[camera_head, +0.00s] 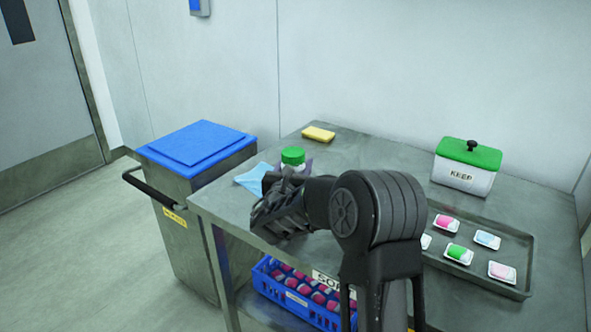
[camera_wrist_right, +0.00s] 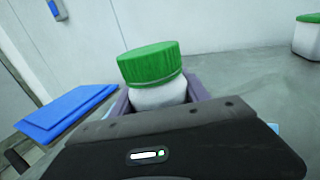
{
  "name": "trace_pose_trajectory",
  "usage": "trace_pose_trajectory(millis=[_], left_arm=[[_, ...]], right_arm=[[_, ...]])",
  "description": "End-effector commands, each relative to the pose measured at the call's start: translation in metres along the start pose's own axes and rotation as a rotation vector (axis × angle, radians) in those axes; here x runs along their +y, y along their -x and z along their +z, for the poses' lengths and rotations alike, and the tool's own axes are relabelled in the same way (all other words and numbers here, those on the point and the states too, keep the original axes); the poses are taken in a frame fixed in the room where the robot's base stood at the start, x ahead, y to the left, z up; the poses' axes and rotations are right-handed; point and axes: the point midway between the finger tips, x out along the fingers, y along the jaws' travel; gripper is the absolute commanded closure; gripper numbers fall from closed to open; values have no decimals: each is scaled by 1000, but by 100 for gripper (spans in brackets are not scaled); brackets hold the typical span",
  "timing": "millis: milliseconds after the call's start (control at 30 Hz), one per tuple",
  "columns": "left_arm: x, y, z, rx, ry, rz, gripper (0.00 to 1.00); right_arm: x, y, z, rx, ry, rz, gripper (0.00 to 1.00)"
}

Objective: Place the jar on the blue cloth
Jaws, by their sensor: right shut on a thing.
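The jar (camera_head: 293,157) is white with a green lid and looks roughly upright in the head view. My right gripper (camera_head: 291,172) is shut around its body. In the right wrist view the jar (camera_wrist_right: 155,78) stands up between the fingers, tilted in the picture, its lower part hidden by the gripper. The light blue cloth (camera_head: 252,179) lies at the table's left edge, partly hidden behind my right gripper. The jar is over or beside the cloth; I cannot tell whether it touches. My left gripper is out of view.
A yellow sponge (camera_head: 318,133) lies behind the jar. A green-lidded box marked KEEP (camera_head: 464,170) and a metal tray (camera_head: 520,252) with several small packs are at right. A blue-lidded bin (camera_head: 196,143) stands left of the table. A blue crate (camera_head: 290,304) sits below.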

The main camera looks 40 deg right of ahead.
Motion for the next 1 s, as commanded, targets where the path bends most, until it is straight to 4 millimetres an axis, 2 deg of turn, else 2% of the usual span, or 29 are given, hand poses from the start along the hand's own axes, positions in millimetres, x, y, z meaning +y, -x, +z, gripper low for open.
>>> trace_pose_trajectory(millis=[67, 367, 733, 800, 933, 967, 1000], left_arm=[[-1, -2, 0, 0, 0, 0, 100], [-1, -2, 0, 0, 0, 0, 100], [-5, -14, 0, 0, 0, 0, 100], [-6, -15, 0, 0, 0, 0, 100], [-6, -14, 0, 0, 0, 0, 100], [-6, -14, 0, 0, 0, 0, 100], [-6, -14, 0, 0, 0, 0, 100]], right_arm=[[0, 0, -10, 1, 2, 1, 88], [0, 0, -11, 0, 0, 1, 88], [0, 0, -26, 6, 3, 1, 87], [0, 0, -28, 7, 3, 1, 100], [0, 0, -26, 7, 3, 1, 100], [0, 0, -27, 8, 3, 1, 45], [0, 0, -27, 8, 3, 1, 42]])
